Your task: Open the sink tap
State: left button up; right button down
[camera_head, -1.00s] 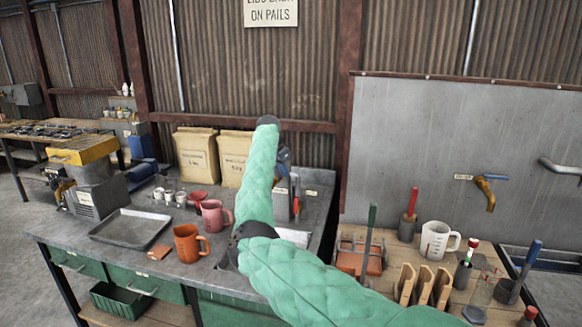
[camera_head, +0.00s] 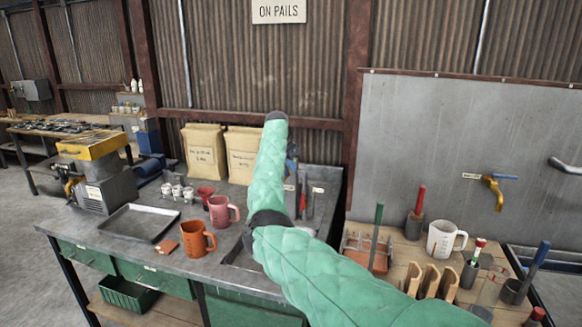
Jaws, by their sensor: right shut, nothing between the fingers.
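A brass tap (camera_head: 495,193) with a blue lever sticks out of the grey wall panel on the right, with a small label to its left. The lever points to the right. The sink (camera_head: 555,262) below it is cut off by the right edge. My right arm (camera_head: 268,165) in its green quilted sleeve rises across the middle, well left of the tap. My right gripper is shut and empty, mostly hidden behind the sleeve and apart from the tap. My left gripper does not show.
A white measuring jug (camera_head: 441,240), wooden racks and upright tools crowd the wooden bench below the panel. The left bench holds an orange mug (camera_head: 195,240), a pink mug (camera_head: 222,212), a metal tray (camera_head: 137,224) and paper sacks (camera_head: 204,152). A grey pipe (camera_head: 567,167) juts out at the far right.

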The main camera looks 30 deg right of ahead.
jog(key=shift+s+d+p, duration=0.6)
jog(key=shift+d, duration=1.35)
pick_arm(q)
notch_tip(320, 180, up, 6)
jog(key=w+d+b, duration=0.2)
jog(key=b, duration=0.2)
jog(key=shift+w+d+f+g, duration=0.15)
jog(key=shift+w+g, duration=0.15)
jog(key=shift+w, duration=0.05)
pick_arm(e)
jog(key=v, duration=0.9)
jog(key=shift+w+r, duration=0.4)
jog(key=shift+w, duration=0.2)
